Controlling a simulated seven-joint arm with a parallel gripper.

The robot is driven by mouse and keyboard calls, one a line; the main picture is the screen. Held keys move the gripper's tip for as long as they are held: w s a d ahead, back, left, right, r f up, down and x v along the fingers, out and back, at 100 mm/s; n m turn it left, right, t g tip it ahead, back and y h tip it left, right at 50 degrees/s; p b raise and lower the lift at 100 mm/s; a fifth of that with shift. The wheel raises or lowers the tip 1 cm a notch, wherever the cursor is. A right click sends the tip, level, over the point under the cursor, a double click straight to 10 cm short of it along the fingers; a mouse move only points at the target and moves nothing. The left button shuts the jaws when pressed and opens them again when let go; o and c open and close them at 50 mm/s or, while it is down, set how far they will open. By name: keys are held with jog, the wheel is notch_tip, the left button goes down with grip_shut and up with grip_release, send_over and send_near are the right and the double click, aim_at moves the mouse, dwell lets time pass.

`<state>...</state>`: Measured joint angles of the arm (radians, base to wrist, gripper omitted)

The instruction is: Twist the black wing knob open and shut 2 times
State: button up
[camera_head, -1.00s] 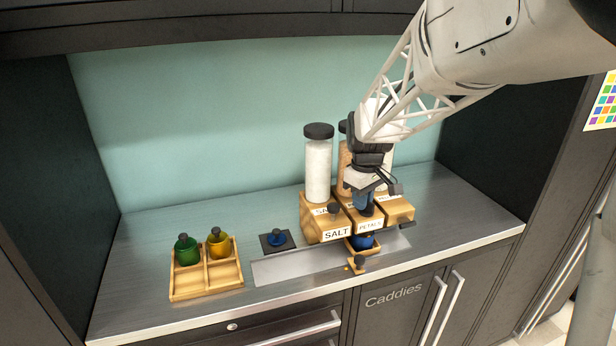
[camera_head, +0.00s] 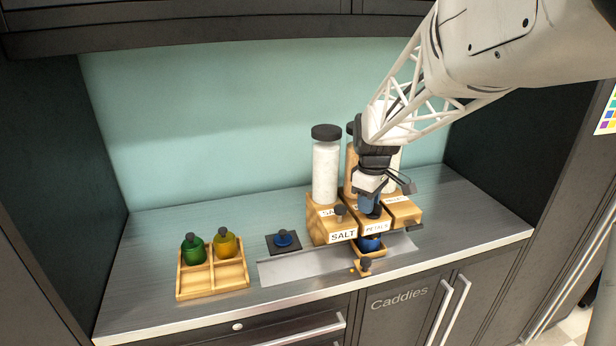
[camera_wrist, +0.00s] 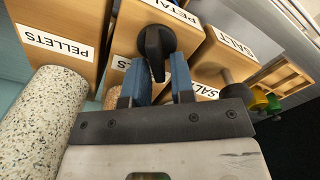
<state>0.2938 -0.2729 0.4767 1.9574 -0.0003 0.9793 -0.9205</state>
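The black wing knob (camera_wrist: 155,42) sits on the wooden PETALS dispenser (camera_wrist: 120,42) in the wrist view. Its wing points down the picture between my two blue fingers. My gripper (camera_wrist: 160,62) looks open, with one finger on either side of the wing; firm contact is not visible. In the head view my gripper (camera_head: 371,210) is at the front of the PETALS dispenser (camera_head: 376,228) and hides its knob. A blue jar (camera_head: 369,243) stands in a small wooden holder just below.
The SALT dispenser (camera_head: 328,230) stands close on the left with its own black knob (camera_head: 340,211). Another dispenser (camera_head: 405,212) stands close on the right. A wooden caddy (camera_head: 213,293) holds green and yellow jars.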

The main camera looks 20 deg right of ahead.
jog(key=shift+o, duration=1)
jog(key=shift+r, duration=3.9)
jog(key=shift+r, duration=0.2)
jog(key=shift+r, duration=1.8)
jog(key=shift+s+r, duration=0.1)
notch_tip(320, 180, up, 5)
send_over(369, 220)
jog(key=shift+s, duration=0.1)
